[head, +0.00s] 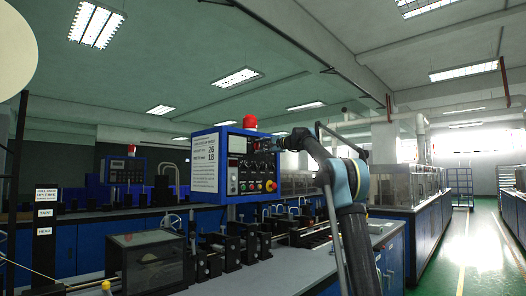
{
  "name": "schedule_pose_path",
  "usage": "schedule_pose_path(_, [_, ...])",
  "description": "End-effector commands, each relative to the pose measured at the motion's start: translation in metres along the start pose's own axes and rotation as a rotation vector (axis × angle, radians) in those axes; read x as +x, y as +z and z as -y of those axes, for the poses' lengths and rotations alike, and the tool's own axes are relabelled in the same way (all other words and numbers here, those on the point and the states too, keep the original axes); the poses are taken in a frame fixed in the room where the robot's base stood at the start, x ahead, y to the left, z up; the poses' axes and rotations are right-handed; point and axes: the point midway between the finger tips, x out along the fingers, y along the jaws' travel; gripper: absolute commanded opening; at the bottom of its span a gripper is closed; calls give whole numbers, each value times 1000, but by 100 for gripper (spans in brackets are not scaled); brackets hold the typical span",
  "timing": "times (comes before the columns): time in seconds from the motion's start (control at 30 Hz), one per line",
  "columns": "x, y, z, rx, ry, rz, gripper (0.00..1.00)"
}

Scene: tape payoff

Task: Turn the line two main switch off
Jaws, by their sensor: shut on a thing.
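A blue-framed control box (236,163) stands above the bench in the middle of the head view. My gripper (279,143) is at the upper right of this face, shut on a small switch there. The gripper hides most of that switch, so its position and label cannot be read. A second, similar blue box (126,170) stands farther back at left.
Red beacons top both boxes. Dark machine blocks and rollers (235,245) line the bench below, with a clear-lidded case (150,262) at front left. A signpost (45,215) stands at far left. An open green aisle (470,245) runs at right beside blue cabinets.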

Motion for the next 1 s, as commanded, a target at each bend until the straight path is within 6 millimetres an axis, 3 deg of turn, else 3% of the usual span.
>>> schedule_pose_path(0.6, [2, 4, -4, -571, 3, 12, 15])
schedule_pose_path(1.0, [2, 2, -3, -797, 2, 8, 15])
